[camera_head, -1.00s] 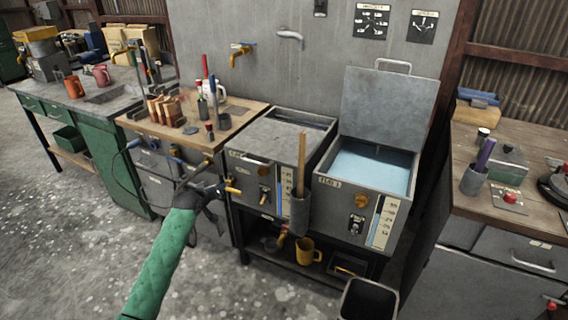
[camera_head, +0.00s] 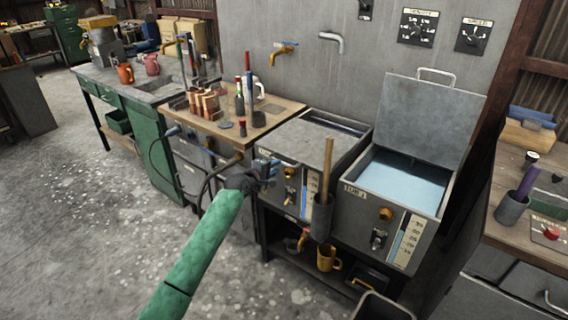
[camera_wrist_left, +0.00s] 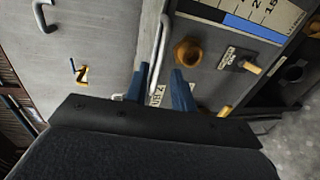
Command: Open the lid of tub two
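The left grey tub (camera_head: 300,172) has its lid (camera_head: 318,140) shut. Its label is partly hidden by my gripper in the head view. My left gripper (camera_head: 272,166) is in front of that tub's upper left front. In the left wrist view its two blue fingers (camera_wrist_left: 160,88) are apart, with nothing clamped between them. A metal bar handle (camera_wrist_left: 160,45) shows just beyond and between the fingertips; whether they touch it I cannot tell. A partly covered label (camera_wrist_left: 157,95) is beside the fingers. My right gripper is not in view.
The tub marked 1 (camera_head: 385,220), to the right, has its lid (camera_head: 428,118) raised and bluish liquid inside. A holder (camera_head: 321,220) with a wooden stick stands between the tub fronts. A wooden-topped bench (camera_head: 275,115) with tools is at left.

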